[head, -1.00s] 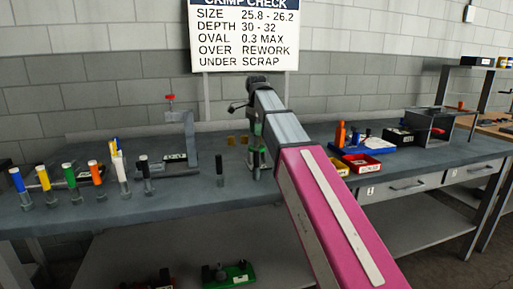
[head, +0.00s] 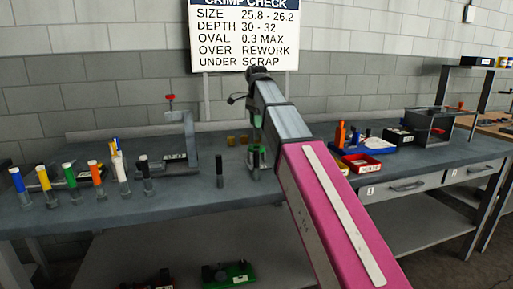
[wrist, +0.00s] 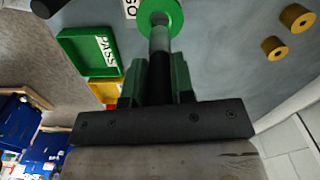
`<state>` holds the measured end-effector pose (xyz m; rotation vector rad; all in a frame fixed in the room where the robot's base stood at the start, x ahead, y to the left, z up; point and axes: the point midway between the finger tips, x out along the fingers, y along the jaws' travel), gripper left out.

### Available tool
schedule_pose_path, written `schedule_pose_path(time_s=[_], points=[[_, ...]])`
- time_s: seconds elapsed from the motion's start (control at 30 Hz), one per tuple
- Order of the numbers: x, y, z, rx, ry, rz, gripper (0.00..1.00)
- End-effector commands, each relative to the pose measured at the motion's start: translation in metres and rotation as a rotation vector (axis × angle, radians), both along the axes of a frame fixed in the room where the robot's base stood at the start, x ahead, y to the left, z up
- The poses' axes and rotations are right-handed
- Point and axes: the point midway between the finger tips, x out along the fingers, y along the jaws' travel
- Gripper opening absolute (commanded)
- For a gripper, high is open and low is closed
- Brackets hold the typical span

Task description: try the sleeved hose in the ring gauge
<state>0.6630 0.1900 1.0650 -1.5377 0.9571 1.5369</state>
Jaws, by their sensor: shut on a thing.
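My gripper (wrist: 157,78) has green fingers and is shut on the sleeved hose (wrist: 159,40), a grey and dark cylinder between them in the wrist view. A green ring gauge (wrist: 175,18) lies just past the hose's far end. The hose end overlaps the ring in this view; I cannot tell whether it is inside the hole. A label (wrist: 130,8) reading "GO" is partly visible beside the ring. In the head view my gripper (head: 257,158) is low over the bench, and the hose is hard to make out there.
Two yellow rings (wrist: 297,18) stand apart to the right in the wrist view. A green PASS tray (wrist: 75,47) is at its left. In the head view a dark post (head: 220,171) stands left of my gripper. Several coloured hoses (head: 97,177) stand farther left on the bench (head: 195,215).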

Motion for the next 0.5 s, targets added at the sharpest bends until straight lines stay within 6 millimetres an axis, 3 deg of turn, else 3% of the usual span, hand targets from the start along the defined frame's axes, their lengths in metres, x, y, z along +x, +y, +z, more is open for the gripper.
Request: schedule_pose_path(time_s=[0.5], points=[[0.0, 0.0, 0.017, 0.0, 0.0, 0.0, 0.0]])
